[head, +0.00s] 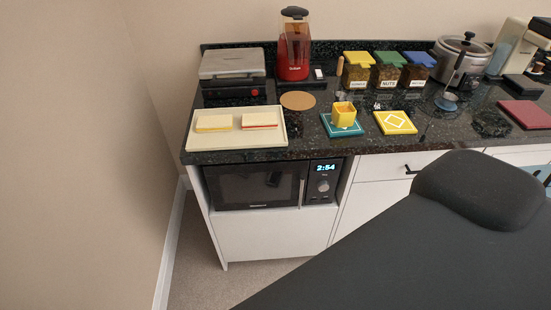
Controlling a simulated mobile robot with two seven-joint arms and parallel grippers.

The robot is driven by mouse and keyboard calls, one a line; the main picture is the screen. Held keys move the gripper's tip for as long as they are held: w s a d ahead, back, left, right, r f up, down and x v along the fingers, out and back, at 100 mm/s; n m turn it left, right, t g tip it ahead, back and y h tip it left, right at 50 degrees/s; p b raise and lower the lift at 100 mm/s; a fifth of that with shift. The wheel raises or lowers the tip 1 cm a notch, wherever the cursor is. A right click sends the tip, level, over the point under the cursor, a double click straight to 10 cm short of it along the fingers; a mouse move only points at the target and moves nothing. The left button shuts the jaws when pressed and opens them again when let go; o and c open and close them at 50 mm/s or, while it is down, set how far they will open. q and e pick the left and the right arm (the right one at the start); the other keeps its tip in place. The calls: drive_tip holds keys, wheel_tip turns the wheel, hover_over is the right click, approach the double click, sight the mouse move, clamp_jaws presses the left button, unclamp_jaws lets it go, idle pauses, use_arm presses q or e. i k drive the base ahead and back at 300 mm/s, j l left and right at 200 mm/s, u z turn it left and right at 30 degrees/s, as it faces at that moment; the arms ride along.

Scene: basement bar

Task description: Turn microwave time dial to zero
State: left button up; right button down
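The black microwave (258,187) sits in an open bay under the left end of the counter. Its lit clock display (325,168) reads 2:54. The round time dial (323,186) is on the control panel below the display, right of the door. Its pointer mark is too small to read. The microwave door looks shut, with a vertical handle (302,192) at its right side. No gripper of mine can be made out in this view.
The black speckled counter (285,107) carries a tray (188,140) of sandwiches, a sandwich press (232,66), a red blender (293,50), lidded jars and a slow cooker (458,65). A large dark shape hides the lower right. Floor shows below the microwave cabinet.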

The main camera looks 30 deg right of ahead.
sight(323, 185)
drive_tip(key=z, duration=1.5)
drive_tip(key=i+l+u, duration=0.1)
drive_tip(key=u, duration=0.35)
drive_tip(key=i+l+u, duration=0.1)
drive_tip(key=l+u, duration=0.3)
drive_tip(key=i+l+u, duration=0.15)
drive_tip(key=l, duration=0.25)
drive_tip(key=l+u, duration=0.2)
drive_tip(key=l, duration=0.85)
drive_tip(key=i+l, duration=0.15)
drive_tip(key=l, duration=0.55)
drive_tip(key=u, duration=0.05)
